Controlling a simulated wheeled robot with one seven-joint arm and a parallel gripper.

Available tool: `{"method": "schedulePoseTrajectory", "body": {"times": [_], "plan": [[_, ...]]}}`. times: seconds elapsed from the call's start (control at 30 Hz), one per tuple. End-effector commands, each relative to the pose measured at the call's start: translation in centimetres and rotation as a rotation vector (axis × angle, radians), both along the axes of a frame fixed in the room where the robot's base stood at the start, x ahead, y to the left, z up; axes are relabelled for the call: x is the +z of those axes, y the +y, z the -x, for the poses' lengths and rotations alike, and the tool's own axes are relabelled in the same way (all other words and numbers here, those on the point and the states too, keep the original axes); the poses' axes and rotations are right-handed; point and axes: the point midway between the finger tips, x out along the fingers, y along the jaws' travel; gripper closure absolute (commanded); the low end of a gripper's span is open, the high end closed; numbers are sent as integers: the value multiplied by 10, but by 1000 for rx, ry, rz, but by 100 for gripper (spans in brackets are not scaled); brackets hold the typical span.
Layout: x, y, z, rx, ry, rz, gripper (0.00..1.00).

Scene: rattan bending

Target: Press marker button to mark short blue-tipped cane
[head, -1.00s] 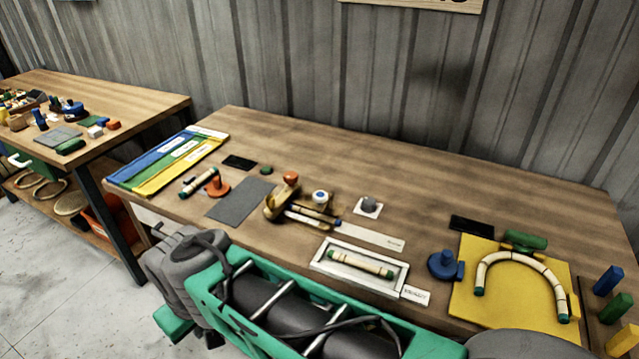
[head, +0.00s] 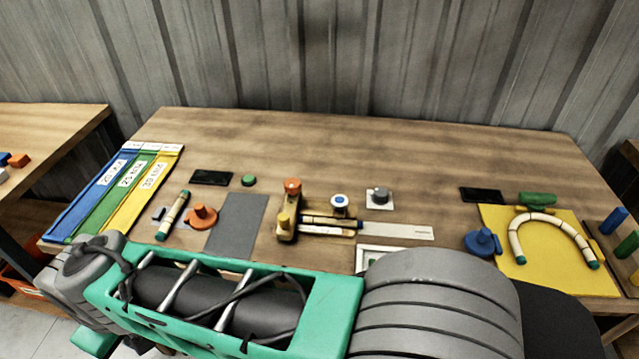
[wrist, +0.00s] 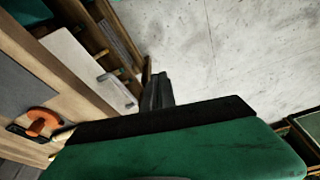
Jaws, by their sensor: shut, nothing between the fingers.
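A round white button with a blue centre (head: 340,201) stands just behind these canes. A grey knob on a white plate (head: 379,196) is to its right; I cannot tell from the pictures which one marks. My gripper (wrist: 157,92) shows in the wrist view as dark fingers, shut and empty, over the floor beside the bench front. It is out of the head view and away from the canes.
My arm crosses the bench's front edge and hides most of a white tray (head: 378,251). An orange clamp (head: 201,216), a grey mat (head: 238,224) and a green-tipped cane (head: 172,214) lie left. A yellow board (head: 552,272) with a bent cane is right. The bench's back is clear.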

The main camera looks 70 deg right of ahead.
Motion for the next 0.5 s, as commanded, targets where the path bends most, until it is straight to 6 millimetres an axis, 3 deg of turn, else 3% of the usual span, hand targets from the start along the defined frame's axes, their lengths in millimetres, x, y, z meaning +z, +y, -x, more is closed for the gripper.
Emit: {"method": "schedulePoseTrajectory", "body": {"times": [0.23,0.3,0.37,0.47,0.5], "plan": [[1,-2,-1,-5,1,1,100],[8,-13,-4,-40,6,1,100],[20,-33,-10,-104,16,2,100],[50,-94,-17,-281,47,1,100],[65,-125,-15,-368,63,-3,100]]}}
